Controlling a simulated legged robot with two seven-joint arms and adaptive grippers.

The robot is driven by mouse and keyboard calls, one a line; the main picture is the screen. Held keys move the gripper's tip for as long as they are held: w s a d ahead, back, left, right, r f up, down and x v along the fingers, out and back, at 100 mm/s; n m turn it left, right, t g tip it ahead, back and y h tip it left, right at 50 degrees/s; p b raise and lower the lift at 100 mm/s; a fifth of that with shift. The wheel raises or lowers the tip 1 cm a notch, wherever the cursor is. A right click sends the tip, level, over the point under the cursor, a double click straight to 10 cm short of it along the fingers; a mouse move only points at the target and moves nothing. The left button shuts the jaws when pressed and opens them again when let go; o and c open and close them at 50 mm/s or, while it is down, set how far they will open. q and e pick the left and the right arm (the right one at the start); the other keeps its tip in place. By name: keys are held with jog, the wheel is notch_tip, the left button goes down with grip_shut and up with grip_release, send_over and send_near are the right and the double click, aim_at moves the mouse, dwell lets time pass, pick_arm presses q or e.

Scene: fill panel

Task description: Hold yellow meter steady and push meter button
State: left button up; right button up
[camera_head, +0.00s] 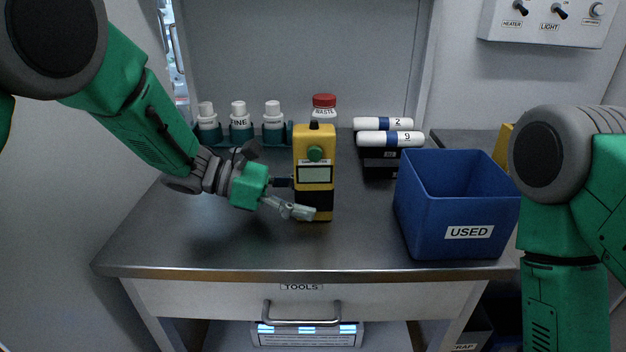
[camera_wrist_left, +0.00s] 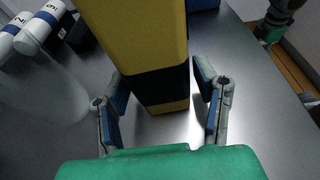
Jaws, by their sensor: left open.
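The yellow meter (camera_head: 301,143) stands upright on the steel worktop, with a green round button (camera_head: 315,153) above its display and a black lower band. My left gripper (camera_head: 298,198) is open at the meter's lower part, with one finger in front of it and one behind. In the left wrist view the fingers (camera_wrist_left: 157,84) stand on either side of the meter (camera_wrist_left: 140,40), with visible gaps. What seems to be my right gripper (camera_wrist_left: 270,28) shows small and dark at the wrist view's top right; its fingers are unclear.
A blue bin (camera_head: 455,200) marked USED stands right of the meter. White-capped bottles in a rack (camera_head: 240,135), a red-capped WASTE bottle (camera_head: 324,105) and white cylinders (camera_head: 390,138) stand behind. The worktop's front edge (camera_head: 300,272) is clear.

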pick_arm(q)
jog(key=shift+d, duration=0.35)
pick_arm(e)
jog(key=shift+f, duration=0.15)
pick_arm(q)
jog(key=c, duration=0.7)
jog(key=shift+c, duration=0.2)
pick_arm(e)
grip_shut()
pick_arm(q)
jog(key=shift+f, duration=0.1)
